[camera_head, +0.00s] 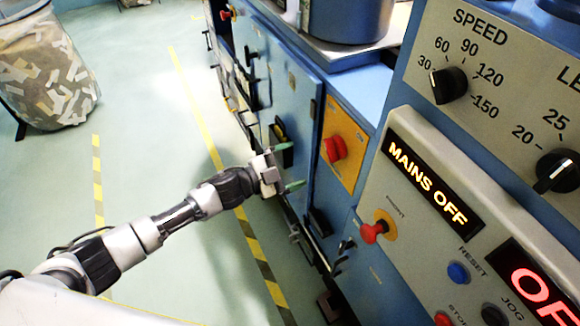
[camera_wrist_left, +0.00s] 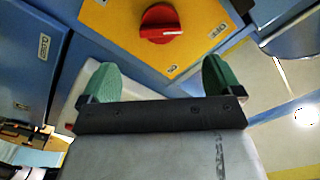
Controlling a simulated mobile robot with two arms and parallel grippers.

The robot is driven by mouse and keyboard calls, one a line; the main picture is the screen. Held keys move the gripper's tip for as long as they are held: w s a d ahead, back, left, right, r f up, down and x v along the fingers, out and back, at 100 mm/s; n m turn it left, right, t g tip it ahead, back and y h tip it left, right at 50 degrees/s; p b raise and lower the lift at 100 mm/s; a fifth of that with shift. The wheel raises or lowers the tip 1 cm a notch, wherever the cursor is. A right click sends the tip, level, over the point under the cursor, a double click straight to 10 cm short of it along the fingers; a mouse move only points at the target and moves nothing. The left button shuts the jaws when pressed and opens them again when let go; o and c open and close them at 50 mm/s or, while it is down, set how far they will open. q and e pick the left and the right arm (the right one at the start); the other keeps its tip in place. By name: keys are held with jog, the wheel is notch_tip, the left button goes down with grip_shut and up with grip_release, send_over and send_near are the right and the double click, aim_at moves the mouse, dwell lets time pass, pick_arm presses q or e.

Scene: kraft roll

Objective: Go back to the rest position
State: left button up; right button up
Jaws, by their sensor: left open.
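My left gripper (camera_head: 289,167) reaches in from the lower left in the head view. Its green fingers are apart with nothing between them. It is in front of the blue machine cabinet (camera_head: 292,110), to the left of and a little below a red rotary switch (camera_head: 335,148) on a yellow plate. In the left wrist view the open fingers (camera_wrist_left: 158,80) show below the red switch (camera_wrist_left: 160,23), with a gap between them and it. My right gripper is not in view.
A control panel with a lit "MAINS OFF" display (camera_head: 428,184), knobs and buttons fills the right side. A red knob (camera_head: 373,231) sticks out from it. A bag of scraps (camera_head: 45,70) stands at the upper left. The floor (camera_head: 140,150) between is clear, with yellow-striped lines.

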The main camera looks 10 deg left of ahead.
pick_arm(q)
jog(key=shift+s+a, duration=0.1)
dwell(0.4)
jog(key=s+a+f+n+t+y+b, duration=0.1)
jog(key=a+f+n+y, duration=0.25)
jog(key=f, duration=0.45)
jog(key=a+f+n+t+y+b, duration=0.1)
jog(key=a+f+n+y, duration=0.25)
jog(key=f, duration=0.45)
jog(key=s+a+f+n+g+y, duration=0.1)
jog(key=s+a+f+n+y, duration=0.15)
jog(key=s+f, duration=0.4)
jog(key=s+a+f+n+g+y, duration=0.1)
jog(key=s+a+f+n+y, duration=0.15)
jog(key=f, duration=0.65)
jog(key=s+a+f+n+g+y, duration=0.1)
jog(key=s+f+g, duration=0.2)
jog(key=s, duration=0.9)
jog(key=s+a+f+n+g+b, duration=0.1)
jog(key=s+f+n+g, duration=0.1)
jog(key=s+f, duration=0.7)
jog(key=s+f+n+g+y+b, duration=0.1)
jog(key=s+f+g, duration=0.3)
jog(key=s, duration=1.2)
notch_tip(320, 180, down, 3)
jog(key=shift+s+a+r+n+g+y, duration=0.15)
jog(key=shift+s+a+n+g+y, duration=0.2)
jog(key=shift+n, duration=0.25)
